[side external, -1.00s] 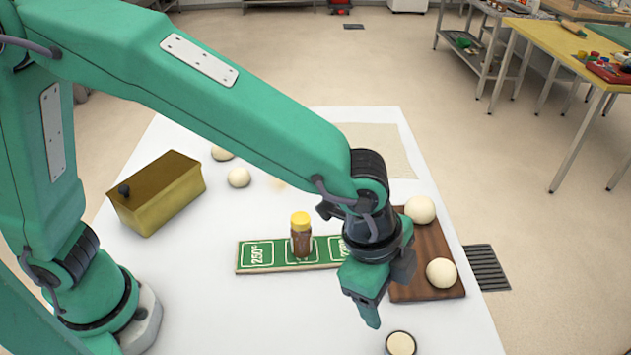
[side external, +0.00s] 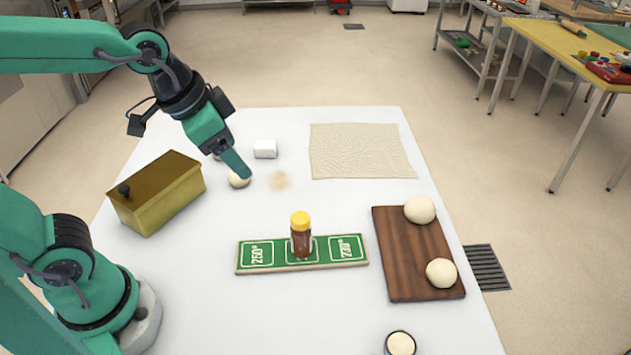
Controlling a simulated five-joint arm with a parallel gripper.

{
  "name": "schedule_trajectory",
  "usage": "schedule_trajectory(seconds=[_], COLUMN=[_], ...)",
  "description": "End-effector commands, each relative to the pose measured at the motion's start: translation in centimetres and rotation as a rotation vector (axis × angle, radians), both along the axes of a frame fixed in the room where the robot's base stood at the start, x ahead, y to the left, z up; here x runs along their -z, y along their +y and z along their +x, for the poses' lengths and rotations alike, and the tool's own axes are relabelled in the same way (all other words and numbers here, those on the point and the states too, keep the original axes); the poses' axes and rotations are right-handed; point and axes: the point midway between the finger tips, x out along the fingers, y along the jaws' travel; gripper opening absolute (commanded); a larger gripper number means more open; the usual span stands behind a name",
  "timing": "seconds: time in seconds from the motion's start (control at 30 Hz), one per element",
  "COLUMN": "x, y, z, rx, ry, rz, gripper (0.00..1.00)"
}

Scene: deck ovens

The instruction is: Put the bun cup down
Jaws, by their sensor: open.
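The bun cup (side external: 400,344) is a small dark-rimmed cup with a pale bun in it. It stands on the white table at the front edge of the picture, partly cut off. My gripper (side external: 238,166) is far from it, toward the back left. It points down close to a small dough ball (side external: 239,181), which it partly overlaps in view. Whether it touches that ball I cannot tell. The gripper is open and nothing shows in it.
A green board (side external: 330,252) with a yellow-capped brown jar (side external: 301,236) stands mid-table. A wooden board (side external: 399,256) with two dough balls is right. A gold tin (side external: 160,195) is left. A cloth (side external: 360,150) and white block (side external: 265,149) lie at the back.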

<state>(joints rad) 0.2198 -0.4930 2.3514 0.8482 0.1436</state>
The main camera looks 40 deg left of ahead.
Motion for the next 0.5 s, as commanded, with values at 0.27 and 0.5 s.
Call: schedule_trajectory(seconds=[0.27, 0.5], x=[0.0, 0.3], y=[5.0, 6.2], z=[-4.0, -5.3], rx=[-0.265, -0.348], ry=[-0.039, -0.049], rz=[-0.053, -0.070], gripper=[0.69, 0.69])
